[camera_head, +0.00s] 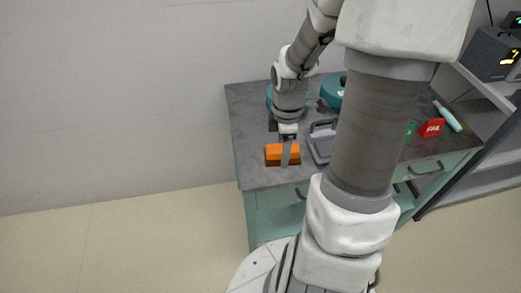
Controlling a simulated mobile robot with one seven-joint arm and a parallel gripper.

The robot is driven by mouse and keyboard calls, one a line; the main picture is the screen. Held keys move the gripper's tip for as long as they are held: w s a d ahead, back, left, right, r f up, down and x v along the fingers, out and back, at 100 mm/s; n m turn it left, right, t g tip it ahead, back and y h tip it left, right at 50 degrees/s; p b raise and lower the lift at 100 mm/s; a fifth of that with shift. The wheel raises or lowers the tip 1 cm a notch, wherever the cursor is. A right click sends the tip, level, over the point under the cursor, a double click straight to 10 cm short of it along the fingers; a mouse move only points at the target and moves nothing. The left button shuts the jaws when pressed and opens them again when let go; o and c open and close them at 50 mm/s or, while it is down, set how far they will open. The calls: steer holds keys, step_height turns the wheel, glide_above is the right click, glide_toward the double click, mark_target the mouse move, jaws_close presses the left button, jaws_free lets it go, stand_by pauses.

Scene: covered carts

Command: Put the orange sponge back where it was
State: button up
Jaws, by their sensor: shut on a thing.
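The orange sponge (274,152) is near the front left part of the grey cart top (255,178). My gripper (286,157) points down over it and is shut on it, with one finger showing across its front face. I cannot tell whether the sponge rests on the cart top or hangs just above it. The far finger is hidden behind the sponge.
A grey tray or lid with a handle (321,142) lies right of the sponge. Teal round things (333,90) stand behind. A red FAIL block (431,128), a green piece (410,130) and a light teal bottle (448,117) are at the right. My arm hides the middle.

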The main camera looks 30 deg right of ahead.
steer(key=shift+s+d+r+n, duration=0.3)
steer(key=shift+s+d+n, duration=0.05)
steer(key=shift+s+n, duration=0.3)
steer(key=shift+w+f, duration=0.2)
steer(key=shift+f, duration=0.05)
steer(key=b, duration=0.2)
glide_above(261, 158)
step_height(261, 158, down, 7)
steer(key=shift+w+r, duration=0.1)
steer(key=shift+r, duration=0.1)
steer(key=shift+f+b, duration=0.35)
steer(key=shift+f, duration=1.6)
steer(key=shift+f, duration=0.15)
steer(key=o, duration=1.2)
steer(key=shift+o, duration=0.2)
step_height(261, 158, up, 12)
steer(key=p, duration=0.2)
